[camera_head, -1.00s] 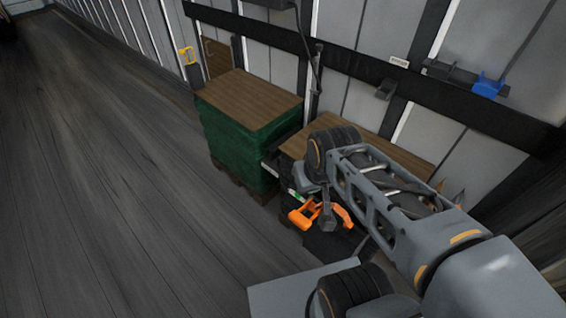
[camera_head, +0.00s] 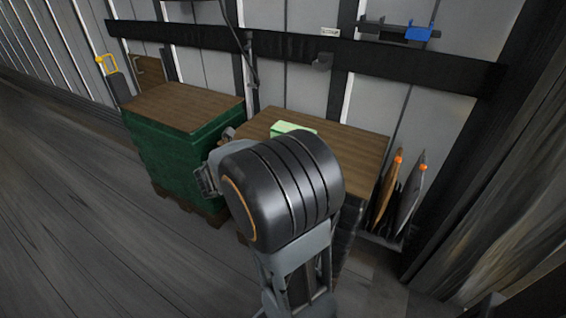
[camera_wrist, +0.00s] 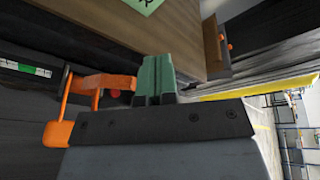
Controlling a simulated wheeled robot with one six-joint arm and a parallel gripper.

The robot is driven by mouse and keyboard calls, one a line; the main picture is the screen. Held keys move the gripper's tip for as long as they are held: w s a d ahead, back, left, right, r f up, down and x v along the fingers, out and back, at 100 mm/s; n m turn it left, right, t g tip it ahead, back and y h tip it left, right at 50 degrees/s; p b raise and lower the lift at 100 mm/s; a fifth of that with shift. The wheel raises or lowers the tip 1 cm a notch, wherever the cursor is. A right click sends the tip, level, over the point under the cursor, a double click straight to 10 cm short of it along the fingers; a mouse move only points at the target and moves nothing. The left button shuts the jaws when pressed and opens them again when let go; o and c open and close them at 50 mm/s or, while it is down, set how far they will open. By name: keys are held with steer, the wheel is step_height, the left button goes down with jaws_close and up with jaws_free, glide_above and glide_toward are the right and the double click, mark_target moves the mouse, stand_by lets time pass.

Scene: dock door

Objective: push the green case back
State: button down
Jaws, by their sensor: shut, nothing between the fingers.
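The green case (camera_head: 293,128) is a small light green box. It lies on the wooden top of the right-hand stack (camera_head: 352,143), with its lower part hidden behind my arm in the head view. In the wrist view a corner of the case (camera_wrist: 146,4) shows at the top edge, with a dark mark on it, on the wooden top. My gripper (camera_wrist: 157,72) has its greenish fingers together and empty. In that view they appear below the case and apart from it, near the edge of the wooden top. My arm hides the gripper in the head view.
A dark green wrapped stack (camera_head: 175,150) with a wooden top stands to the left. An orange handle-like part (camera_wrist: 98,84) is left of my fingers. The floor at left is clear.

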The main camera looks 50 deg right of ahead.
steer(key=w+d+f+n+t+h+b, duration=0.25)
steer(key=w+f+n, duration=0.2)
steer(key=n, duration=0.25)
steer(key=n+b, duration=0.2)
steer(key=b, duration=0.3)
glide_toward(280, 127)
steer(key=shift+t, duration=0.25)
steer(key=s+d, duration=0.1)
steer(key=s+d+f, duration=0.1)
steer(key=d, duration=0.1)
steer(key=s+d+f, duration=0.1)
steer(key=s, duration=0.1)
steer(key=shift+d, duration=0.35)
steer(key=shift+w+d+r+b, duration=0.1)
steer(key=shift+d+b, duration=0.1)
steer(key=shift+d, duration=0.15)
steer(key=shift+w+d+r+b, duration=0.1)
steer(key=shift+d+b, duration=0.05)
steer(key=shift+d, duration=0.2)
